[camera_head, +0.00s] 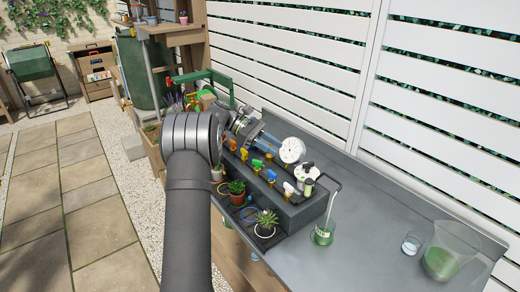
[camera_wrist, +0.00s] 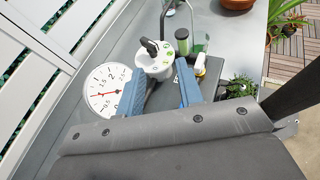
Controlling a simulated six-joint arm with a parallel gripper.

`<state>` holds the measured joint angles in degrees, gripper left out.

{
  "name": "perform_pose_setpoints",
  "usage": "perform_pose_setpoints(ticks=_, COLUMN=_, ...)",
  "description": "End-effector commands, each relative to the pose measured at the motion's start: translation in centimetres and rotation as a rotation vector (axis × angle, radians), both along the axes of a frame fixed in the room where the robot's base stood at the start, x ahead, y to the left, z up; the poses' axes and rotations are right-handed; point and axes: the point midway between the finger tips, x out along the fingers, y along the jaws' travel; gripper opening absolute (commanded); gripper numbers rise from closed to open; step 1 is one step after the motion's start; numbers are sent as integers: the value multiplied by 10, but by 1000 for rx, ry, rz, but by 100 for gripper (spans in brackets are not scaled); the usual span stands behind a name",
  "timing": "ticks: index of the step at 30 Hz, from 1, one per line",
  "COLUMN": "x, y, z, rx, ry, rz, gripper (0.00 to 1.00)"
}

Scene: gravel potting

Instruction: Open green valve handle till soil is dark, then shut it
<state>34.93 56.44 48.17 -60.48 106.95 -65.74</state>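The green valve handle (camera_head: 257,163) sits in a row of coloured handles on the dark grey manifold box (camera_head: 312,212) in the head view. I cannot make it out in the wrist view. My gripper (camera_wrist: 160,68) has blue fingers, apart and empty; the grey box top shows between them. In the head view it is above and behind the handle row, apart from the green handle. Several small potted plants stand in front of the box: a green leafy one (camera_head: 236,187) in terracotta and a spiky one (camera_head: 265,220) in a white pot. Their soil is too small to judge.
Yellow (camera_head: 244,154), blue (camera_head: 271,175) and white (camera_head: 288,188) handles flank the green one. A round gauge (camera_wrist: 103,92) and a white dial unit (camera_wrist: 155,60) stand close to my fingers. A green-based tap stand (camera_head: 323,236) and clear jug (camera_head: 447,255) are to the right.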

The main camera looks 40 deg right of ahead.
Motion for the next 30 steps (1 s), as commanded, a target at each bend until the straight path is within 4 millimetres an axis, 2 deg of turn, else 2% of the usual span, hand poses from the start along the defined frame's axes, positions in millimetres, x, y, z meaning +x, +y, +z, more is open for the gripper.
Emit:
perform_pose_setpoints(ticks=6, x=-30, y=-9, z=19, rx=-2, ry=-1, rz=-1, gripper=34)
perform_pose_setpoints(ticks=12, x=-40, y=-11, z=25, rx=0, ry=0, rz=1, gripper=34)
perform_pose_setpoints(ticks=23, x=-40, y=-12, z=25, rx=8, ry=-13, rz=-3, gripper=34)
perform_pose_setpoints(ticks=26, x=-38, y=-12, z=25, rx=47, ry=-77, rz=-22, gripper=34)
perform_pose_setpoints(ticks=30, x=-28, y=-10, z=26, rx=167, ry=-271, rz=-62, gripper=34)
